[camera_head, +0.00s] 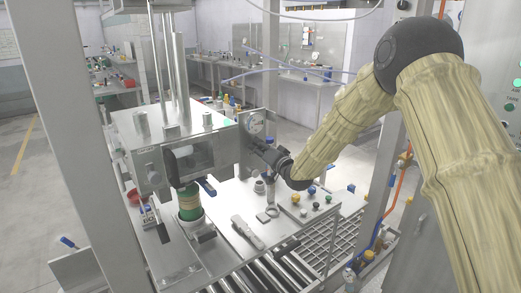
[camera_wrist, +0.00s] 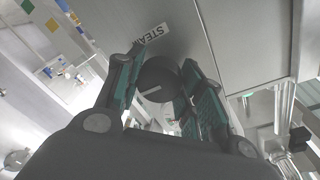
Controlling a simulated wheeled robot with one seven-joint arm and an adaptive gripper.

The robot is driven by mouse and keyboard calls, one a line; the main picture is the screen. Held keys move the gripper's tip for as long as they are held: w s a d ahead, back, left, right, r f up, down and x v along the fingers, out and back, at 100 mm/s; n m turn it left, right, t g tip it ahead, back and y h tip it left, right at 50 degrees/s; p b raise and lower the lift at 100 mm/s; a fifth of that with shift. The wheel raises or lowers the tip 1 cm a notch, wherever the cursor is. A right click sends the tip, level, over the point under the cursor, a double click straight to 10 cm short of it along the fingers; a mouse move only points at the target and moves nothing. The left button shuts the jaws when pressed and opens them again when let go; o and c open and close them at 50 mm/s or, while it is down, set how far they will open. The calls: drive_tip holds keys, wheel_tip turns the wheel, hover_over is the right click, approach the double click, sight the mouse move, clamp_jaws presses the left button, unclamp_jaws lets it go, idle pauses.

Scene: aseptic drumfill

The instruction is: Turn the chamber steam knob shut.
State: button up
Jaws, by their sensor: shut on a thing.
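The chamber steam knob (camera_wrist: 158,82) is a dark round knob with a pale line across its face, in the middle of the wrist view. A white label reading "STEAM" (camera_wrist: 148,38) sits on the grey panel beside it. My gripper (camera_wrist: 158,92) has its green-padded fingers on both sides of the knob and is shut on it. In the head view my gripper (camera_head: 262,150) reaches the right side of the steel chamber (camera_head: 185,150), below a round gauge (camera_head: 256,122). The knob is hidden there by my gripper.
A green bottle-like container (camera_head: 189,202) stands under the chamber. A steel table (camera_head: 225,250) in front holds a grey tool (camera_head: 247,232), a ring-shaped part (camera_head: 272,211) and several small coloured knobs (camera_head: 312,190). A metal post (camera_head: 380,160) stands close to my arm on the right.

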drive_tip(key=shift+f+b, duration=0.1)
drive_tip(key=shift+b, duration=0.2)
drive_tip(key=n+b, duration=0.3)
drive_tip(key=b, duration=0.1)
drive_tip(key=shift+f+n, duration=0.15)
drive_tip(key=shift+n, duration=0.25)
drive_tip(key=n+y+b, duration=0.1)
drive_tip(key=n+b, duration=0.4)
drive_tip(key=b, duration=0.1)
drive_tip(key=shift+n, duration=0.3)
drive_tip(key=n+b, duration=0.4)
drive_tip(key=shift+n, duration=0.4)
drive_tip(key=shift+n+y+b, duration=0.5)
drive_tip(key=shift+n+b, duration=1.55)
drive_tip(key=shift+n, duration=0.35)
drive_tip(key=shift+r, duration=0.2)
drive_tip(key=o, duration=1)
